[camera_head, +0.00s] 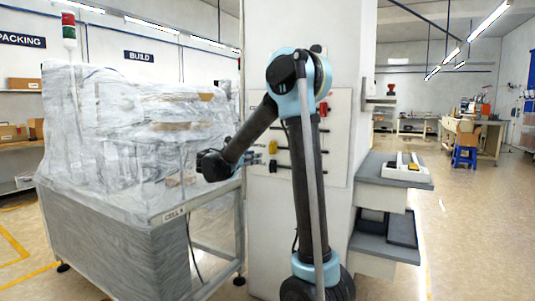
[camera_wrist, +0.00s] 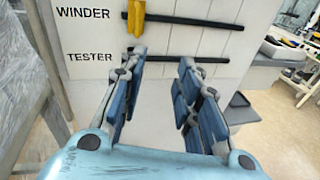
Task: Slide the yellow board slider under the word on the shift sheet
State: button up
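In the wrist view, a yellow slider (camera_wrist: 136,18) sits near the left end of the upper black rail, just right of the word WINDER. A lower black rail (camera_wrist: 215,59) runs beside the word TESTER, its left part partly hidden by my fingers. In the head view, the white board (camera_head: 338,125) hangs on the pillar, and a yellow slider (camera_head: 272,147) shows near my gripper (camera_head: 256,159). In the wrist view, my gripper (camera_wrist: 160,75) is open, its blue fingers apart below the upper slider, with nothing between them. I cannot make out a shift sheet.
A plastic-wrapped machine (camera_head: 130,130) stands left of the pillar. Right of the board, a grey shelf (camera_head: 375,172) holds a white box with a yellow button (camera_head: 413,166). Open floor lies farther right.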

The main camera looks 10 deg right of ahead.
jog(key=w+a+n+t, duration=0.1)
jog(key=w+a+n, duration=0.1)
jog(key=a, duration=0.2)
jog(key=x, duration=1.7)
jog(key=shift+d+r, duration=0.35)
jog(key=shift+r, duration=0.3)
jog(key=shift+c, duration=0.2)
